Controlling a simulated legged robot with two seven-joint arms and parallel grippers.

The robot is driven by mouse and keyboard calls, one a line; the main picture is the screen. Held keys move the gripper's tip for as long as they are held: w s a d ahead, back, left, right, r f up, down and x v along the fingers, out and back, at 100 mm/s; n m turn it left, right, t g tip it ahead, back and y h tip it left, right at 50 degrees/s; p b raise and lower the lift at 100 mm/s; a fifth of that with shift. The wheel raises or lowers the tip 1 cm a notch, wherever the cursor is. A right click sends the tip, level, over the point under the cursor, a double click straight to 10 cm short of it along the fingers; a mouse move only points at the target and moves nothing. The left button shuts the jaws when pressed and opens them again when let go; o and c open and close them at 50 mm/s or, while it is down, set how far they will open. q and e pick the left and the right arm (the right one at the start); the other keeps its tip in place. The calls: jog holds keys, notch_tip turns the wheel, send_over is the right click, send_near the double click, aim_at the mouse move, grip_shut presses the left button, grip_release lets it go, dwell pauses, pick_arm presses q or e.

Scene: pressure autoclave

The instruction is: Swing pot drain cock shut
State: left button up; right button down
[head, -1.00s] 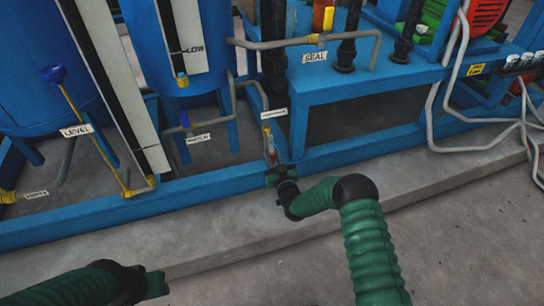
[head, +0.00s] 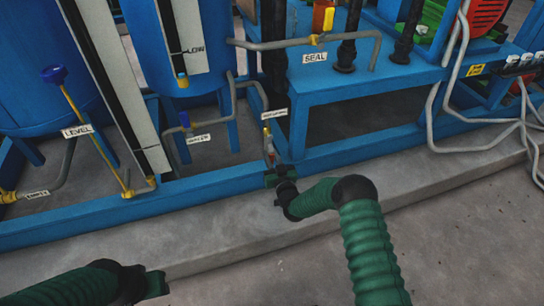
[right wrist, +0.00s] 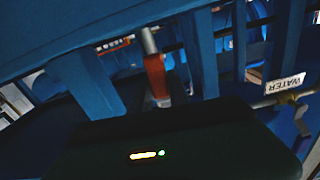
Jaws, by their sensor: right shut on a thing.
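The drain cock (head: 268,143) has a small red handle and sits at the lower end of a thin grey pipe, near the blue frame rail in the head view. A label too small to read hangs beside that pipe. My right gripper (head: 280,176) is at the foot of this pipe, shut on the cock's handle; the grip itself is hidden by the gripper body. In the right wrist view the red handle (right wrist: 156,76) stands just beyond the dark gripper housing, below a grey pipe end. My left gripper (head: 155,284) is low at the left, away from the cock; its jaw opening is unclear.
The blue frame rail (head: 210,187) runs behind my right gripper on a concrete plinth (head: 420,183). Blue tanks (head: 50,70) stand at the left. A blue-handled valve (head: 185,120) is left of the cock. Grey hoses (head: 480,148) hang at the right. The front floor is clear.

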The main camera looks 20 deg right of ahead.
jog(key=a+r+m+p, duration=0.6)
jog(key=m, duration=1.1)
jog(key=shift+s+a+r, duration=0.15)
jog(key=shift+r, duration=0.2)
dwell(0.4)
jog(key=c, duration=1.3)
grip_release()
jog(key=shift+o, duration=0.3)
jog(key=shift+r, duration=0.1)
jog(key=shift+p, duration=0.35)
